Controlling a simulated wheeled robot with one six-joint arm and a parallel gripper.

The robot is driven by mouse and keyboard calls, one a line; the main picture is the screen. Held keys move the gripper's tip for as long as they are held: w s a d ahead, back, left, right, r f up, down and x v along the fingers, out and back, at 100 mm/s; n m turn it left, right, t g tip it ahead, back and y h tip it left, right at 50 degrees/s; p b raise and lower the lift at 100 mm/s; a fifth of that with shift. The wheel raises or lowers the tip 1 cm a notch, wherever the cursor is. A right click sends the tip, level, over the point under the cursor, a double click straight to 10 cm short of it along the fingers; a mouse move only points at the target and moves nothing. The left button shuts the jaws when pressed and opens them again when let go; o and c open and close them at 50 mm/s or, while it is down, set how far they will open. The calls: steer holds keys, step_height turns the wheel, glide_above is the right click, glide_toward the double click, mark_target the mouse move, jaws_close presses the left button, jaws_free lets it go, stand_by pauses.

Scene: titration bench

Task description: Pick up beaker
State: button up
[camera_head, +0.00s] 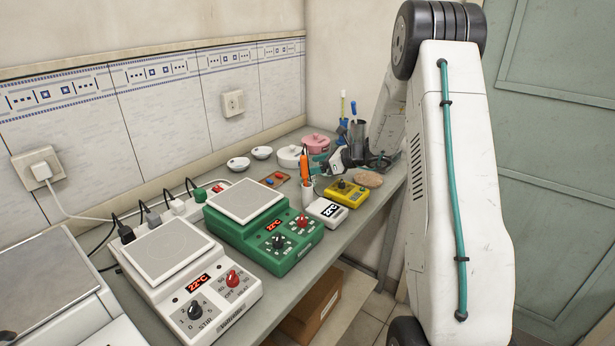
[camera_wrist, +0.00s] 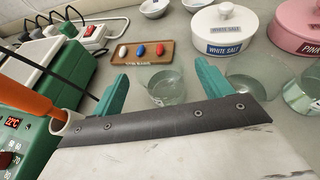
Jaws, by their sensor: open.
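My gripper (camera_wrist: 161,74) is open, its two teal fingers spread apart in the wrist view. A clear glass beaker (camera_wrist: 166,90) stands on the bench between and just beyond the fingers, its lower part partly hidden by my gripper's dark edge. A second glass vessel (camera_wrist: 249,86) stands right of the right finger. Another glass vessel (camera_wrist: 303,92) is cut off at the right edge. In the head view my gripper (camera_head: 322,158) is low over the far end of the bench. I cannot make out the beaker there.
A white salt pot (camera_wrist: 225,32) and a pink pot (camera_wrist: 298,28) stand behind the glassware. A small wooden board (camera_wrist: 140,51) lies behind the left finger. An orange-handled tool (camera_wrist: 28,88) stands close at left, near the green stirrer (camera_head: 262,225).

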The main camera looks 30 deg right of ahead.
steer(key=x, duration=0.3)
steer(key=c, duration=1.1)
steer(key=shift+c, duration=0.2)
steer(key=shift+r, duration=0.1)
